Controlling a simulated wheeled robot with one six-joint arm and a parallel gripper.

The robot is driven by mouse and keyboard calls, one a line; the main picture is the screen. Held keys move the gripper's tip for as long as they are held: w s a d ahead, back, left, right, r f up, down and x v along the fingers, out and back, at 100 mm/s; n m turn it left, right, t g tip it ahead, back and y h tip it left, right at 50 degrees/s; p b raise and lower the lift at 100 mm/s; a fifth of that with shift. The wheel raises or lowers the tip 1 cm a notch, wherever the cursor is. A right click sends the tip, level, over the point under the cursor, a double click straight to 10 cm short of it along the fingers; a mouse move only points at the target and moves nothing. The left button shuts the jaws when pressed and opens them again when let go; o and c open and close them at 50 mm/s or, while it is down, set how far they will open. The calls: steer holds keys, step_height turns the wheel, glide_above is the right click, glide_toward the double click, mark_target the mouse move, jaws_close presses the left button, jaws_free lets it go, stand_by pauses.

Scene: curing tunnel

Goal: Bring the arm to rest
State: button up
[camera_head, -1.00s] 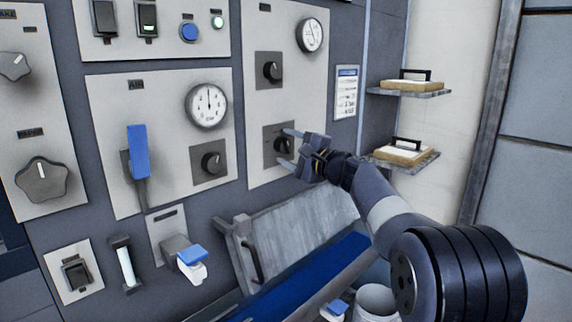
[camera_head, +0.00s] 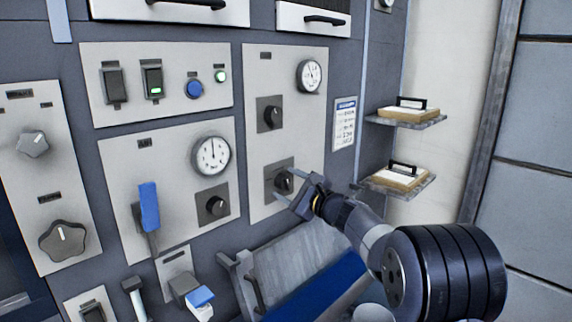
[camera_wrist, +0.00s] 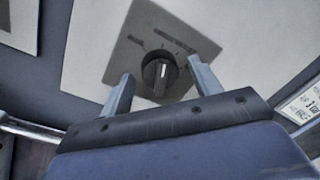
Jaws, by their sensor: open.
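My gripper (camera_head: 283,183) is open in front of the lower black knob (camera_head: 284,182) on the middle panel. In the wrist view the two fingers of my gripper (camera_wrist: 160,88) stand apart, one on each side of the knob (camera_wrist: 160,73). The knob's white pointer line shows on its face. Nothing is held between the fingers. I cannot tell whether the fingers touch the knob. My arm reaches in from the lower right.
A gauge (camera_head: 309,75) and an upper knob (camera_head: 270,115) are above on the panel (camera_head: 292,140). Two shelves with wooden blocks (camera_head: 400,178) stand close to the right. A blue lever (camera_head: 149,205) is at left. A grey hatch (camera_head: 300,262) lies below my arm.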

steer(key=shift+r+m+p, duration=0.25)
steer(key=shift+m+p, duration=0.85)
steer(key=shift+p, duration=1)
steer(key=m+p, duration=0.4)
steer(key=p, duration=0.6)
steer(key=shift+h, duration=0.3)
steer(key=shift+f+m+p, duration=0.2)
steer(key=shift+m+p, duration=0.3)
steer(key=shift+p, duration=0.75)
steer(key=shift+s, duration=0.1)
